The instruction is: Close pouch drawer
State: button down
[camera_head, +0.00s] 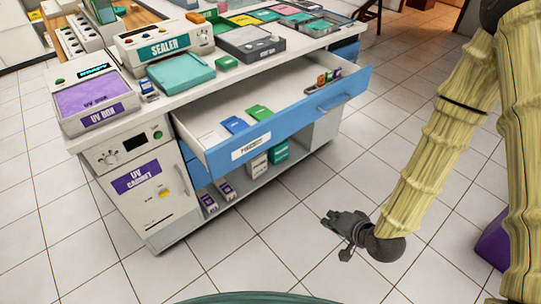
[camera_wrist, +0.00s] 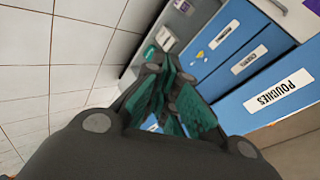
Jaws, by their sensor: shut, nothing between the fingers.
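Inside lie a blue packet (camera_head: 235,125) and a green packet (camera_head: 259,112) at the left, and small coloured items at the right end. My gripper (camera_head: 345,228) is shut and empty, out in front of the drawer, apart from it, over the floor. In the wrist view its teal-padded fingers (camera_wrist: 172,85) are together, and a blue front with a POUCHES label (camera_wrist: 279,91) is at the right.
The counter holds a sealer (camera_head: 163,48) and a UV box (camera_head: 90,95). A UV cabinet (camera_head: 137,180) stands left of the drawer. An open shelf (camera_head: 235,188) with boxes is below it. Tiled floor in front is clear; a purple object (camera_head: 495,240) is at the right.

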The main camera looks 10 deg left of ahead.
jog(key=w+a+r+m+t+y+b, duration=0.2)
jog(key=w+a+r+t+y+b, duration=0.15)
jog(key=w+a+b, duration=0.35)
jog(key=y+b, duration=0.5)
jog(key=b, duration=0.3)
send_near(265, 138)
jog(key=shift+m+t, duration=0.25)
jog(key=shift+m, duration=0.15)
jog(key=b+x, duration=0.2)
jog(key=x, duration=0.4)
jog(key=shift+a+f, duration=0.15)
jog(key=shift+a, duration=0.3)
jog(key=shift+w+a, duration=0.15)
jog(key=shift+w+h, duration=0.15)
jog(key=shift+h, duration=0.1)
